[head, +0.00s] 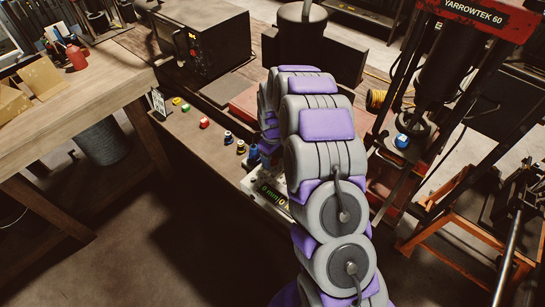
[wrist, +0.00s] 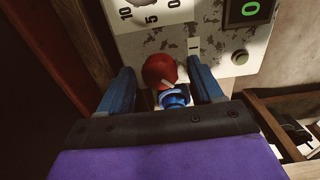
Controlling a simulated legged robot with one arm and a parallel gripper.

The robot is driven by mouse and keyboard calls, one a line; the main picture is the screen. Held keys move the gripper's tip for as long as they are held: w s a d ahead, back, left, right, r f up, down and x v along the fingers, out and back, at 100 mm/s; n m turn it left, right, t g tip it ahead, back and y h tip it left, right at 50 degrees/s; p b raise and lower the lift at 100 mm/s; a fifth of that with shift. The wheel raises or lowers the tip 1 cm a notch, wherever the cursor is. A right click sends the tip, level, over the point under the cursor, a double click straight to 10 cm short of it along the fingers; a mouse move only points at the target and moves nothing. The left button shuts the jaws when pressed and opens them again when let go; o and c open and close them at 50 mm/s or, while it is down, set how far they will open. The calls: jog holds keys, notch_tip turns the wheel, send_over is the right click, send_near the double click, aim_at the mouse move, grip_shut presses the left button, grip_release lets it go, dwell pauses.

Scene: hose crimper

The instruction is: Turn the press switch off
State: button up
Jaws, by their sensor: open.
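The press switch appears to be the round red knob (wrist: 159,71) with a white mark, on a worn grey-white control panel (wrist: 215,38) in the wrist view. A blue part (wrist: 174,97) sits just below the knob, towards my gripper. My gripper (wrist: 161,66) is open, with one blue finger on each side of the knob. The right finger is close to it; I cannot tell whether it touches. In the head view my arm hides the switch and most of the panel (head: 270,193), leaving its green display visible.
In the wrist view a green-lit display (wrist: 249,9) and a round button (wrist: 239,57) are right of the knob. A dark red surface (wrist: 75,45) stands close on the left. In the head view several coloured fittings (head: 204,123) lie on the bench, and a press (head: 440,75) stands right.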

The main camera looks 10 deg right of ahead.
aim_at(273, 158)
notch_tip(273, 158, up, 17)
jog(key=shift+r+p, duration=0.15)
jog(key=shift+p, duration=0.3)
dwell(0.7)
